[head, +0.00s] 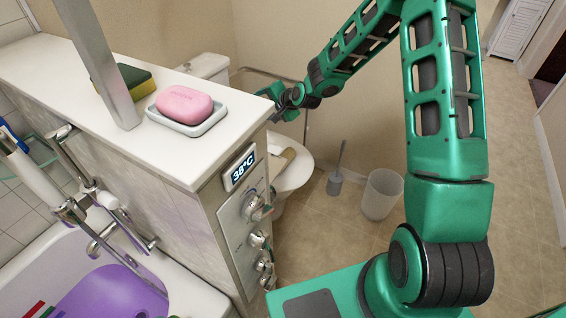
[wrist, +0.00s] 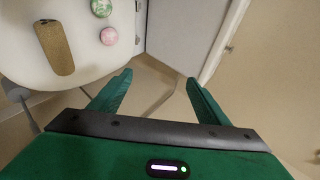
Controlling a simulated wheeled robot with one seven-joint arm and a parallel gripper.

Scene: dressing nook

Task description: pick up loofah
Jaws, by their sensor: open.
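A long tan-brown piece that looks like the loofah (wrist: 54,48) lies on the white toilet lid at the upper left of the wrist view. In the head view it shows partly (head: 281,160) on the lid, beyond the tiled partition. My gripper (wrist: 159,76) is open and empty, with its two green fingers apart over bare floor, to the right of the loofah. In the head view my gripper (head: 273,102) is small and partly hidden, above the toilet near the wall.
On the toilet lid (wrist: 88,62) a green-patterned ball (wrist: 101,8) and a pink ball (wrist: 109,36) lie beside the loofah. A pink soap (head: 184,104) in a dish and a sponge (head: 122,79) sit on the partition top. A bin (head: 381,195) and toilet brush (head: 335,182) stand on the floor.

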